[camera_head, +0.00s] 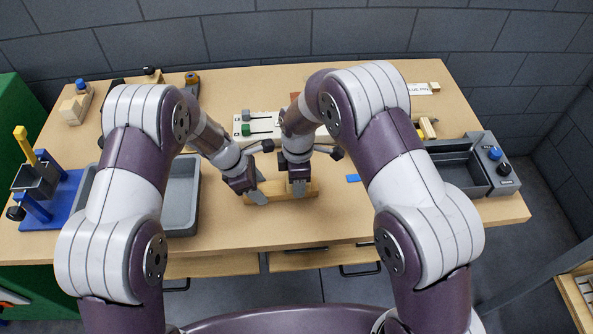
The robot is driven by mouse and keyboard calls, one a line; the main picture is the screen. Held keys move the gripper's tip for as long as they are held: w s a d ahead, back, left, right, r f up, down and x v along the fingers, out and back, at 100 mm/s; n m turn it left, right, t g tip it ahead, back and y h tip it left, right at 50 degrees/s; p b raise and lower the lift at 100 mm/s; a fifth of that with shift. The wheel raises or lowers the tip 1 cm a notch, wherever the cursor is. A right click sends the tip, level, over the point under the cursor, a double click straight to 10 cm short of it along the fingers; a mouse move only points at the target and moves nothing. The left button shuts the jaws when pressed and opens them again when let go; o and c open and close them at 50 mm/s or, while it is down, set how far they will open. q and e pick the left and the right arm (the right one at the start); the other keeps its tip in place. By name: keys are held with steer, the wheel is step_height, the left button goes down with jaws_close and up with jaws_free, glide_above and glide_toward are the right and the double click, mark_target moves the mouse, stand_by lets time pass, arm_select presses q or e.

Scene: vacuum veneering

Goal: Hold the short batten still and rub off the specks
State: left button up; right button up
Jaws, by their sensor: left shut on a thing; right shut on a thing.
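The short batten (311,188) is a pale wooden bar lying across the front middle of the table. My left gripper (258,199) is at the batten's left end and is shut on it. My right gripper (299,190) is over the batten, right of its middle, pointing down. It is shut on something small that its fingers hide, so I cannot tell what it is. Specks on the batten are too small to make out, and the grippers cover part of its top.
A grey tray (183,200) is left of the batten. A blue stand with a yellow lever (32,150) is at the far left. A grey box with a blue knob (492,160) is at the right. A small blue piece (353,178) lies right of the batten. The front table strip is clear.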

steer(key=s, duration=0.3)
steer(key=shift+s+d+f, duration=0.1)
steer(key=shift+s, duration=0.05)
step_height(320, 180, up, 8)
stand_by(0.5)
stand_by(0.3)
arm_select(q)
steer(key=o, duration=0.7)
steer(key=shift+r, duration=0.1)
steer(key=v, duration=1.1)
steer(key=shift+a+r, duration=0.25)
steer(key=shift+r, duration=0.05)
